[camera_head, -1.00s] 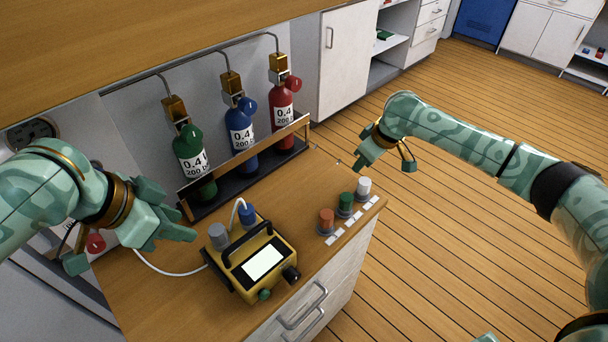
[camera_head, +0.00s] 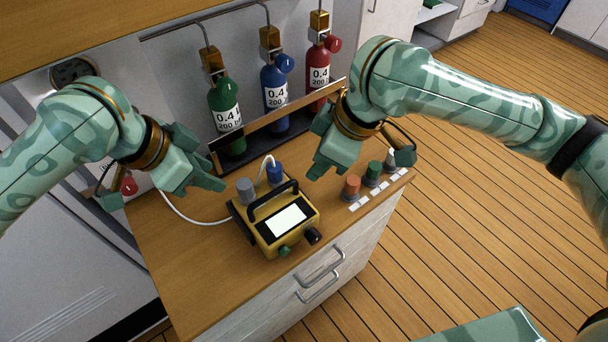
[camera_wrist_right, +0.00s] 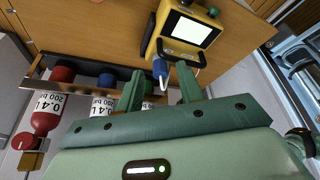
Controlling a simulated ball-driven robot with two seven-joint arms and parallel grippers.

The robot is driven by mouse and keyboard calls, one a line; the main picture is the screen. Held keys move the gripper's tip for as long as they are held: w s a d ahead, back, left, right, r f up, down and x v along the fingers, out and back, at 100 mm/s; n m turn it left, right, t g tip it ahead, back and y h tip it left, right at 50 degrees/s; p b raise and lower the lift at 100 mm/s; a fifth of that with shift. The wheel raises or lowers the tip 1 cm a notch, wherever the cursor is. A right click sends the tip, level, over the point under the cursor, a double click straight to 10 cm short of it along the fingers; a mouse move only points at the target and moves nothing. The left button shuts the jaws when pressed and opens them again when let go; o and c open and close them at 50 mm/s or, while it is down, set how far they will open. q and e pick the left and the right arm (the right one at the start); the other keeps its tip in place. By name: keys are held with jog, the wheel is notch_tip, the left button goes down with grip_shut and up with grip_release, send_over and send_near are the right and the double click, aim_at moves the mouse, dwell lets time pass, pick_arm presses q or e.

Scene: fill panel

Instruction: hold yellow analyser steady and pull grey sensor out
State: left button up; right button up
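The yellow analyser (camera_head: 275,225), with a lit screen and black handle, stands on the wooden counter; it also shows in the right wrist view (camera_wrist_right: 187,33). The grey sensor (camera_head: 245,190) stands upright at its back left corner. The blue sensor (camera_head: 275,172) stands beside it. My left gripper (camera_head: 208,164) is open and empty, above and left of the grey sensor. My right gripper (camera_head: 318,150) is above and right of the analyser; in the right wrist view its fingers (camera_wrist_right: 162,88) are apart with nothing gripped. The grey sensor is not visible in that view.
Green (camera_head: 226,108), blue (camera_head: 275,85) and red (camera_head: 319,72) gas bottles stand behind a wooden rail (camera_head: 262,125). Orange (camera_head: 351,187), green and white capped items line the counter's right side. A white cable (camera_head: 183,216) runs left of the analyser. The front left counter is clear.

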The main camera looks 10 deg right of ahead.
aim_at(237, 186)
jog(key=x, duration=1.1)
grip_shut()
pick_arm(q)
jog(key=shift+o, duration=0.3)
jog(key=s+a+f+n+g, duration=0.1)
jog(key=s+a+f, duration=0.2)
jog(key=f, duration=0.4)
jog(key=shift+s+a+f+n+g, duration=0.3)
jog(key=shift+s+a+f+g, duration=0.1)
jog(key=shift+s, duration=0.15)
pick_arm(e)
jog(key=shift+d, duration=0.1)
pick_arm(q)
jog(key=s+a+f+h, duration=0.1)
jog(key=s+a+f+n+h, duration=0.1)
jog(key=s+f, duration=0.1)
jog(key=shift+s, duration=0.1)
jog(key=w+d+r+m+t+h, duration=0.1)
jog(key=w+r+m+t+h, duration=0.1)
jog(key=w+r+t+h, duration=0.4)
jog(key=shift+m+g+y, duration=0.4)
jog(key=shift+g, duration=0.1)
jog(key=x, duration=0.4)
jog(key=r+x, duration=0.1)
jog(key=x, duration=0.1)
jog(key=shift+s+d+f, duration=0.1)
jog(key=shift+s+d, duration=0.25)
jog(key=shift+f+x, duration=0.2)
jog(key=shift+x, duration=2.55)
